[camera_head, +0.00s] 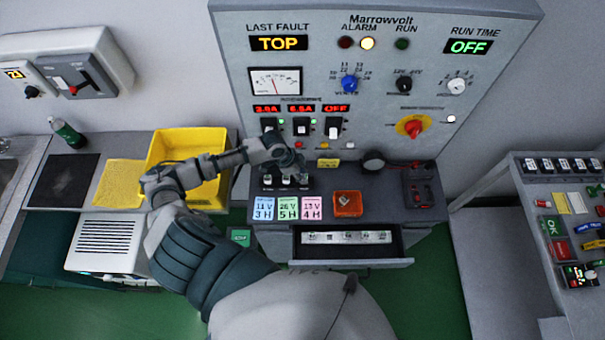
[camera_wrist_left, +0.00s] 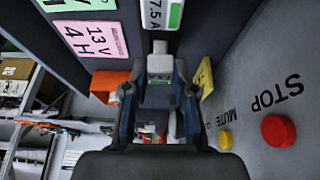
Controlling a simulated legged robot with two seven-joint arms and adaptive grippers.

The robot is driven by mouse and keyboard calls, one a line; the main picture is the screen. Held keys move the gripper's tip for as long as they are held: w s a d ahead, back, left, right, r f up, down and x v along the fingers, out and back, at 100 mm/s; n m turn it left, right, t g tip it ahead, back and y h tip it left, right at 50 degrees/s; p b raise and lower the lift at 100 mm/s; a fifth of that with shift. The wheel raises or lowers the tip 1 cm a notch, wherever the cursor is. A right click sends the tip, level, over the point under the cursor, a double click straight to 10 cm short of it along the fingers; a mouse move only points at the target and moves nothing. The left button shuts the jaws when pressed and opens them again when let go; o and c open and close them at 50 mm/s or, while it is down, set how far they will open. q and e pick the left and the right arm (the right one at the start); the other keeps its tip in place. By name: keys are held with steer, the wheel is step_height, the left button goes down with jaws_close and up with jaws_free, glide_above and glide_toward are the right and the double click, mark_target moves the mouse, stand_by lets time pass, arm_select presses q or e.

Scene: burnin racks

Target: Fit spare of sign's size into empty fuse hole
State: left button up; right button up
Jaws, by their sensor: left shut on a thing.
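My left gripper (camera_head: 290,163) is over the fuse block (camera_head: 268,182) at the base of the panel and hides part of it. In the left wrist view the gripper (camera_wrist_left: 160,85) is shut on a small grey piece (camera_wrist_left: 160,62), most likely a fuse, close to a white label reading 7.5 A (camera_wrist_left: 155,12). Whether the piece sits in a hole or above it I cannot tell. A small yellow sign (camera_head: 328,162) is to the right of the gripper; its text is unreadable. An open drawer (camera_head: 345,252) holds several small pale pieces (camera_head: 345,237). My right gripper is out of view.
An orange tray (camera_head: 347,210) with a small item stands right of three colored cards (camera_head: 287,208). The red STOP button (camera_wrist_left: 279,130) and yellow MUTE button (camera_wrist_left: 225,139) are on the panel near the gripper. A yellow bin (camera_head: 172,146) is at left.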

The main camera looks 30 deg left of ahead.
arm_select(q)
steer(key=shift+f, duration=0.25)
steer(key=shift+d+f, duration=0.2)
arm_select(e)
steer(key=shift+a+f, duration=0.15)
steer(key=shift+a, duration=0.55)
arm_select(q)
steer(key=shift+f, duration=0.1)
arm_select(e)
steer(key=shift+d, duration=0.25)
arm_select(q)
steer(key=o, duration=1.4)
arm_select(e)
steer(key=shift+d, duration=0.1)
